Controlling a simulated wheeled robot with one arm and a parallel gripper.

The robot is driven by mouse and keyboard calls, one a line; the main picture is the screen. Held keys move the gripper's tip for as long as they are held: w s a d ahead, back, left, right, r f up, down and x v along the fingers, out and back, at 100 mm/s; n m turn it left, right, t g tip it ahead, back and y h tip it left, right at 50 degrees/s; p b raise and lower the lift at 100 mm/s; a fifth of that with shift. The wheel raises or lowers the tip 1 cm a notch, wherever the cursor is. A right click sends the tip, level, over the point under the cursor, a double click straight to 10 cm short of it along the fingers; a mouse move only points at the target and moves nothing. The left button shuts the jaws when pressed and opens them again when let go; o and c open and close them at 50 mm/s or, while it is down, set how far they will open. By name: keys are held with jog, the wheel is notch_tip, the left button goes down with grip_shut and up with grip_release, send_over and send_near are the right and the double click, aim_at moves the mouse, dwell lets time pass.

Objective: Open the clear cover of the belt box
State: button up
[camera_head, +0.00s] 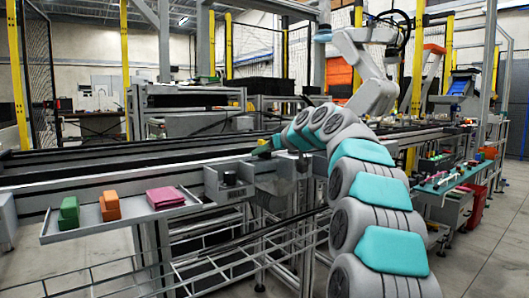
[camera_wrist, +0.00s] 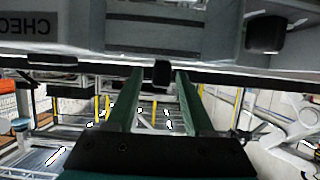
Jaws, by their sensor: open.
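The grey belt box (camera_head: 240,194) is mounted on the near side of the conveyor in the head view. Its grey face, with upside-down lettering, fills the top of the wrist view (camera_wrist: 80,12). I cannot make out the clear cover itself. My gripper (camera_wrist: 160,74) is open, its two green fingers pointing at the box. A small black knob (camera_wrist: 162,73) at the box's edge shows between the fingertips. I cannot tell if they touch it. In the head view my gripper (camera_head: 264,146) is small and partly hidden by my arm, just above and behind the box.
A grey shelf (camera_head: 120,226) left of the box holds green blocks (camera_head: 69,213), orange blocks (camera_head: 110,206) and a pink folded stack (camera_head: 165,197). A black knob (camera_head: 230,178) sits on the box's left part. Wire racking (camera_head: 215,265) runs below. Open floor (camera_head: 485,255) lies at right.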

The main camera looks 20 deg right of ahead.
aim_at(263, 163)
jog(key=v, duration=0.7)
jog(key=shift+s, duration=0.2)
jog(key=s+a+f, duration=0.1)
jog(key=a, duration=0.1)
jog(key=s+a+f+g, duration=0.1)
jog(key=a, duration=0.1)
jog(key=s+a+f+g, duration=0.1)
jog(key=a+f, duration=0.1)
jog(key=shift+s+y+p, duration=0.2)
jog(key=shift+y+p, duration=0.1)
jog(key=s+a+f+g+h+p, duration=0.1)
jog(key=s+a+f+g, duration=0.2)
jog(key=s+a+f, duration=0.35)
jog(key=s+a+f+g+p, duration=0.1)
jog(key=s+a+f+g, duration=0.25)
jog(key=s+f, duration=0.45)
jog(key=s+d+f+m+g+h, duration=0.1)
jog(key=s+f, duration=0.4)
jog(key=s, duration=0.6)
jog(key=s+f+m+g+h+p, duration=0.1)
jog(key=s+f+g, duration=0.2)
jog(key=s+f, duration=0.3)
jog(key=s+d+f+m+g+h+p, duration=0.1)
jog(key=s+f, duration=0.4)
jog(key=s, duration=1.1)
jog(key=shift+s+d+f+m+g+h, duration=0.2)
jog(key=shift+d+m+g+h, duration=0.15)
jog(key=shift+g, duration=0.2)
